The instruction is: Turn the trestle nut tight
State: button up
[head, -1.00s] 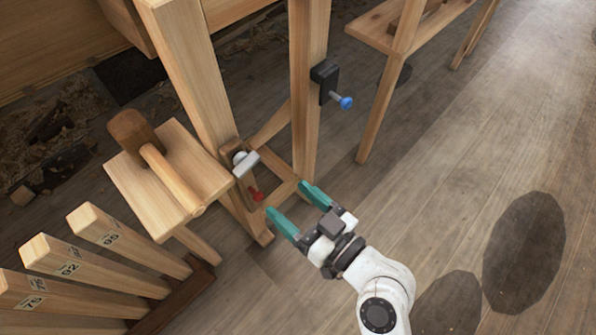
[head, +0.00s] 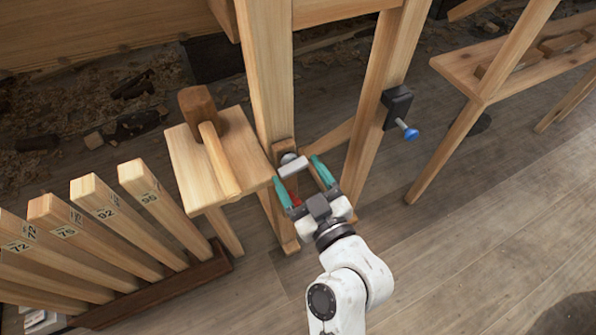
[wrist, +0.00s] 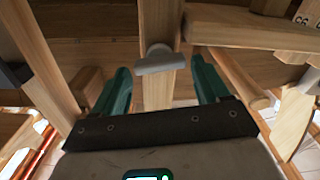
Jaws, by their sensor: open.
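The trestle nut (head: 295,167) is a pale grey crossbar on a round boss, on the lower part of a wooden trestle post (head: 266,75). In the wrist view the nut (wrist: 160,65) sits centred between the fingers, its bar lying nearly level. My gripper (head: 298,173) is open, with a teal finger on either side of the nut in the picture. In the wrist view my gripper (wrist: 160,77) shows no finger touching the nut. A red part (head: 296,203) below the nut is partly hidden by my gripper.
A mallet (head: 213,140) lies on a small wooden stool (head: 183,160) to the left. Numbered boards (head: 100,200) stand in a rack at lower left. A black clamp with a blue knob (head: 398,105) sits on the right post. Open floor (head: 460,230) lies at right.

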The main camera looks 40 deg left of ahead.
jog(key=shift+w+a, duration=0.25)
jog(key=shift+a, duration=0.35)
jog(key=shift+c, duration=0.4)
jog(key=c, duration=0.7)
jog(key=m+p, duration=0.1)
jog(key=m, duration=0.3)
jog(key=shift+w+d, duration=0.1)
jog(key=shift+w, duration=0.05)
jog(key=m+p, duration=0.1)
jog(key=m, duration=0.3)
jog(key=shift+m+p, duration=0.3)
jog(key=shift+p, duration=0.05)
jog(key=shift+f, duration=0.1)
